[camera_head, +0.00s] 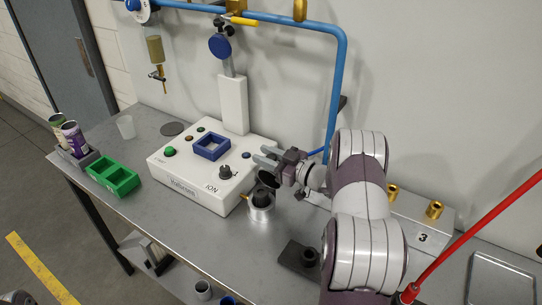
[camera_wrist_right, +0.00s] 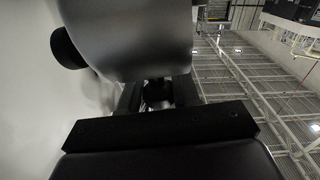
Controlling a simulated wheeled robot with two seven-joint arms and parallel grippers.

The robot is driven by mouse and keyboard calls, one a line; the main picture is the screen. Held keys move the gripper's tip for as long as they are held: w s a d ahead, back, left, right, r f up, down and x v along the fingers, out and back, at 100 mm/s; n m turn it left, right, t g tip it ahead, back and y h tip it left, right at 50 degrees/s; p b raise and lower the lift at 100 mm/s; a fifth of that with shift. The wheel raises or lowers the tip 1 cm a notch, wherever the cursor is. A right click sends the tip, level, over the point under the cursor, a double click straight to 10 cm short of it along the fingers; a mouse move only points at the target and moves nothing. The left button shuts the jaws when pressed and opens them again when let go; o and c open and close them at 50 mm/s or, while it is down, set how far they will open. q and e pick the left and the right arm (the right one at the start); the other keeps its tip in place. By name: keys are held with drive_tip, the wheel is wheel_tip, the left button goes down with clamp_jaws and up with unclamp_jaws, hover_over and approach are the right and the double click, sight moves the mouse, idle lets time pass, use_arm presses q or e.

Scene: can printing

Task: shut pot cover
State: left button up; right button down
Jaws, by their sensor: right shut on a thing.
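The silver pot (camera_head: 261,215) stands on the metal table in front of the white control box, with a brass spout on its left side. A dark round pot cover (camera_head: 267,179) shows just above the pot, partly hidden by the gripper. My right gripper (camera_head: 270,159) is over the pot and shut on the cover. In the right wrist view a large grey rounded body with a black knob fills the top, and the fingers (camera_wrist_right: 158,95) close on a small dark part below it. Where exactly the cover touches the pot is hidden.
The white control box (camera_head: 185,176) with knobs and buttons is close on the left of the pot. A green tray (camera_head: 113,188), cans (camera_head: 75,139) and a grey disc (camera_head: 172,128) are farther left. A dark block (camera_head: 295,258) lies front right, near my right arm.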

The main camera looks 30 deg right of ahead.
drive_tip(key=shift+s+a+f+n, duration=0.1)
drive_tip(key=shift+s+a+n, duration=0.2)
drive_tip(key=shift+a+n, duration=0.25)
drive_tip(key=shift+s+a, duration=0.25)
drive_tip(key=shift+a, duration=0.3)
drive_tip(key=c, duration=1)
unclamp_jaws()
drive_tip(key=shift+o, duration=0.8)
drive_tip(key=shift+w+a, duration=0.1)
drive_tip(key=shift+b, duration=0.3)
drive_tip(key=b+v, duration=0.2)
drive_tip(key=v, duration=1)
drive_tip(key=shift+s+b, duration=0.3)
